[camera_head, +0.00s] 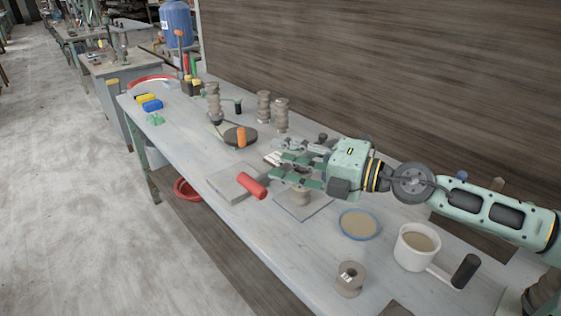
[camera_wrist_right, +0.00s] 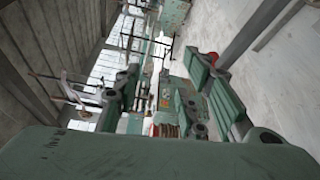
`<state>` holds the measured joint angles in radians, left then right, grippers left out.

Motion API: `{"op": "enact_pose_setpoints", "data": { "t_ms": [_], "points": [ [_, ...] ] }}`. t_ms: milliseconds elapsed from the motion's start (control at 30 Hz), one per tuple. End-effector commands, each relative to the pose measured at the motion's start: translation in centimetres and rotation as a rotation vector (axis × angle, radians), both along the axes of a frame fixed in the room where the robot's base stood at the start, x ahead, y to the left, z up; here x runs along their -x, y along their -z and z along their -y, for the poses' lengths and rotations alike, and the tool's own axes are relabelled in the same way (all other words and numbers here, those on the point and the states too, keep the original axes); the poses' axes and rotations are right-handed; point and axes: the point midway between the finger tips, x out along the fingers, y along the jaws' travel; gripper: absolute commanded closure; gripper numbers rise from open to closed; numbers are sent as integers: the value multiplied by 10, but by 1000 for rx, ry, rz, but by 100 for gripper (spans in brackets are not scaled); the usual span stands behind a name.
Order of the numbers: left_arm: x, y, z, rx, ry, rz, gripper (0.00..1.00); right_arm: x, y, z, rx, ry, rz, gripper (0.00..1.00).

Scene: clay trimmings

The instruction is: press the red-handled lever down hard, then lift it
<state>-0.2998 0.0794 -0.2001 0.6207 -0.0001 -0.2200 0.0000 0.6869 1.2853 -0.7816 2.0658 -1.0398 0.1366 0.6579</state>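The red handle (camera_head: 252,186) of the lever lies tilted beside a flat grey block (camera_head: 228,181) at the front edge of the workbench. How the handle joins its base is hard to make out. My right gripper (camera_head: 273,168) reaches in from the right, just behind and to the right of the red handle, apart from it. Its fingers are spread and nothing shows between them. In the right wrist view the fingers (camera_wrist_right: 165,95) are also apart. A small red patch there, partly behind a finger, cannot be identified surely. My left gripper is not in view.
A blue-rimmed dish (camera_head: 374,228), a white pot (camera_head: 402,252) and another spool (camera_head: 350,281) stand nearer. An orange-handled piece (camera_head: 242,137) and stacked brown pieces (camera_head: 281,116) stand behind.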

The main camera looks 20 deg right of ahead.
Motion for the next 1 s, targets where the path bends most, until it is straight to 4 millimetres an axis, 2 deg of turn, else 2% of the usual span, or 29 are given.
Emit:
{"op": "enact_pose_setpoints", "data": {
  "t_ms": [33,200,1000],
  "points": [
    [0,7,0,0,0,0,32,2,4,2,2,0,-1,63],
    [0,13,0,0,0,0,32,6,3,5,1,-1,0,63],
    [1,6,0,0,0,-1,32,7,-1,5,1,-2,-1,63]
  ]
}}
